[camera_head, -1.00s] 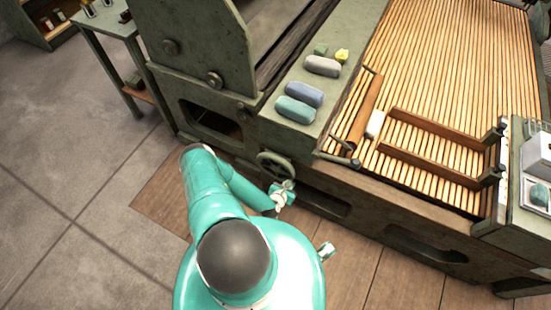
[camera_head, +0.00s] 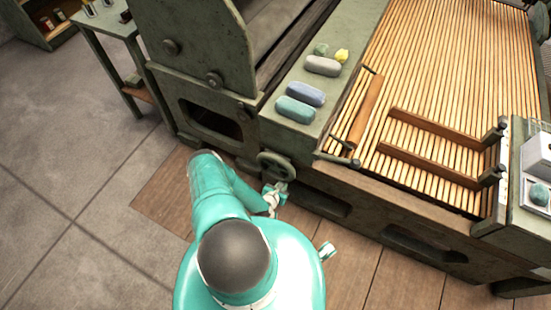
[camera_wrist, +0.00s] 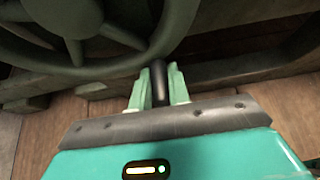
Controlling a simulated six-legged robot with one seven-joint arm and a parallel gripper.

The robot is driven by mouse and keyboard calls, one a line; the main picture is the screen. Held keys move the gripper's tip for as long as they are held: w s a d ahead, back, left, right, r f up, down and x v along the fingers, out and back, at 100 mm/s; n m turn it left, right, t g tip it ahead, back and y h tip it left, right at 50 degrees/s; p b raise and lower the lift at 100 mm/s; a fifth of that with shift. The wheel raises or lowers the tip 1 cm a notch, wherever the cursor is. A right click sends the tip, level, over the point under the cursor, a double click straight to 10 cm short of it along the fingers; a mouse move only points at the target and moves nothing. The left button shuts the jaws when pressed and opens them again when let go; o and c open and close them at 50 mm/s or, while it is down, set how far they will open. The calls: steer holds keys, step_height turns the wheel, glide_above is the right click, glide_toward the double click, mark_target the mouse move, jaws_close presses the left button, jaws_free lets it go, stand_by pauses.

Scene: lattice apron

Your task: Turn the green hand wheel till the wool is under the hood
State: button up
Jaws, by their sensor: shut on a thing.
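The green hand wheel (camera_head: 276,166) is on the machine's near side. My gripper (camera_head: 272,194) is at the wheel's lower rim; in the wrist view its fingers (camera_wrist: 159,88) are shut on the black handle (camera_wrist: 159,80) of the wheel (camera_wrist: 90,40).
Several coloured rolls, such as a teal one (camera_head: 295,109) and a grey one (camera_head: 322,66), lie on the ledge left of the apron with a yellow lump (camera_head: 342,56). Brown rails (camera_head: 440,135) run along the apron. A side table (camera_head: 105,25) stands at the upper left.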

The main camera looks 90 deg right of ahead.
mark_target(273, 172)
steer(key=shift+d+r, duration=0.2)
steer(key=shift+d, duration=0.15)
steer(key=w, duration=0.1)
steer(key=w+d+f, duration=0.1)
steer(key=shift+w+d+f, duration=0.1)
steer(key=shift+w+f, duration=0.1)
steer(key=shift+w, duration=0.2)
steer(key=shift+w+f, duration=0.2)
steer(key=shift+w, duration=0.1)
steer(key=shift+w+d, duration=0.3)
steer(key=shift+w, duration=0.5)
steer(key=shift+w+d, duration=0.25)
steer(key=shift+w, duration=0.55)
